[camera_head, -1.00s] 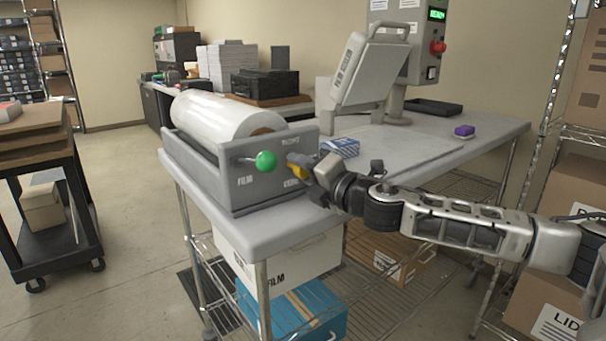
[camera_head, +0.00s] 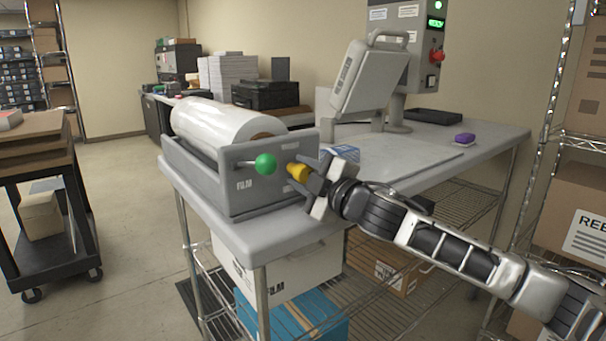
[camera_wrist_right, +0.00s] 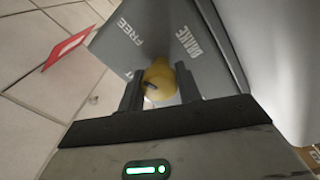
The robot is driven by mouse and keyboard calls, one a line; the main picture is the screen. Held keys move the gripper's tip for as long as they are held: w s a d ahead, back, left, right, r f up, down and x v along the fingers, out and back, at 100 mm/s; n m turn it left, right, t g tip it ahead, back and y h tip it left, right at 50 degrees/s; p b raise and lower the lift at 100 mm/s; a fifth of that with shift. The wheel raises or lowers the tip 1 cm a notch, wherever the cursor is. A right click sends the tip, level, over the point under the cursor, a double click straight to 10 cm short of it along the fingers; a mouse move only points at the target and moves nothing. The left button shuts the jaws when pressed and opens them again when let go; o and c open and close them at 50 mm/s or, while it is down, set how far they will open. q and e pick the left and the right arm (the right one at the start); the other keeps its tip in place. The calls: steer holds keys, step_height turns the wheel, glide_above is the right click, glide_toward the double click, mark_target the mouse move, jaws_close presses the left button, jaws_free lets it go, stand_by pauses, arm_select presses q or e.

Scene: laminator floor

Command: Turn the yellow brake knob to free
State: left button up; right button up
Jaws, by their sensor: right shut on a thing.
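The yellow brake knob (camera_head: 297,172) sits on the grey end panel of the film holder (camera_head: 236,192), right of a green ball knob (camera_head: 265,164). My right gripper (camera_head: 309,174) reaches it from the right and is shut on it. In the right wrist view the yellow knob (camera_wrist_right: 159,80) lies between the two dark fingers of my right gripper (camera_wrist_right: 157,92). A dark mark shows on the knob there. The panel around it reads FREE on the left and BRAKE on the right. My left gripper is in neither current view.
A clear film roll (camera_head: 222,122) lies in the holder on the grey table (camera_head: 415,165). A grey tilted machine (camera_head: 366,75) and a purple block (camera_head: 464,138) stand behind my arm. A black cart (camera_head: 45,225) stands left across open floor.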

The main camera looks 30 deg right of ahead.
steer(key=m, duration=0.3)
steer(key=shift+p, duration=0.35)
arm_select(q)
steer(key=shift+w+r, duration=0.2)
steer(key=shift+r, duration=0.1)
arm_select(e)
steer(key=shift+m+h, duration=0.3)
steer(key=shift+h, duration=0.1)
arm_select(q)
steer(key=shift+a+f, duration=0.1)
steer(key=shift+f, duration=0.05)
arm_select(e)
steer(key=shift+m, duration=0.3)
steer(key=o, duration=1)
arm_select(q)
steer(key=shift+s, duration=0.2)
arm_select(e)
steer(key=shift+s+d+f, duration=0.1)
steer(key=shift+s+f, duration=0.1)
steer(key=shift+s, duration=0.4)
arm_select(q)
steer(key=shift+w+d+f+b, duration=0.25)
steer(key=shift+f+b, duration=0.2)
steer(key=shift+b, duration=0.8)
arm_select(e)
steer(key=s+d, duration=0.1)
steer(key=s, duration=1.3)
steer(key=shift+s+f, duration=0.25)
steer(key=shift+s, duration=0.1)
